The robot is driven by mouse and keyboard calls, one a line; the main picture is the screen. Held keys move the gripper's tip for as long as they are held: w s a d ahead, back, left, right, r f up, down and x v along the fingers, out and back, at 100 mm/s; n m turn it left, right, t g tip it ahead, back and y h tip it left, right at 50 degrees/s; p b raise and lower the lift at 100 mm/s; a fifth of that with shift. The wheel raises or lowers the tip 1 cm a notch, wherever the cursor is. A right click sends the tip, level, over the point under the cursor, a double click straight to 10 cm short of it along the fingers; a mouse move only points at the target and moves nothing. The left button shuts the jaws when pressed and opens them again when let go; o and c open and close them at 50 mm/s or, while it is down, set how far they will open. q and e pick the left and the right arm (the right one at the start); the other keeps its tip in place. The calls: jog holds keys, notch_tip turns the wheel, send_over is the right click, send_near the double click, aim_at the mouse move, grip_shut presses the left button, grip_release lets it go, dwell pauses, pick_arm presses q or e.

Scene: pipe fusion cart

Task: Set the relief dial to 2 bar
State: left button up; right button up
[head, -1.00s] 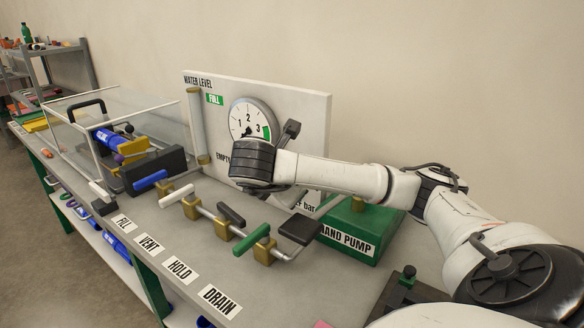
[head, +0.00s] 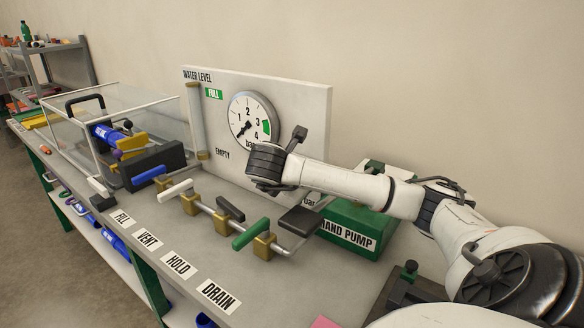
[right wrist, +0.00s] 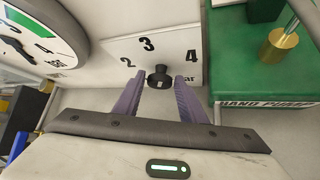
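The relief dial is a small black knob (right wrist: 158,76) on a white plate (right wrist: 115,48) marked 2, 3, 4 and part of "bar" in the right wrist view. Which number the knob points to is not clear. My right gripper (right wrist: 158,84) is open, with one purple finger on each side of the knob and gaps showing between fingers and knob. In the head view my right arm covers the dial and the gripper's fingers. My left gripper is not in view.
The round pressure gauge (head: 252,118) is on the upright panel (head: 300,100), its needle at the low lower-left end. The green hand pump (head: 355,225) stands right of the dial. Several valve levers, including a green one (head: 250,234), line the bench in front. A clear tank is left.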

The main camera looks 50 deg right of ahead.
jog(key=c, duration=0.6)
jog(key=shift+w, duration=0.1)
jog(key=shift+w+f+n+g+h+b, duration=0.15)
jog(key=shift+w+n+g+b, duration=0.15)
jog(key=shift+n+g, duration=1.2)
jog(key=shift+w+f+n+g+h+b, duration=0.1)
jog(key=shift+w+n+g+h+b, duration=0.4)
jog(key=shift+g, duration=1.95)
jog(key=shift+w+f+n+g+y+p, duration=0.1)
jog(key=shift+w+n+g+y, duration=0.1)
jog(key=shift+n+g, duration=1.4)
jog(key=shift+a+g, duration=0.1)
jog(key=shift+g, duration=0.35)
jog(key=o, duration=1)
jog(key=shift+m, duration=0.3)
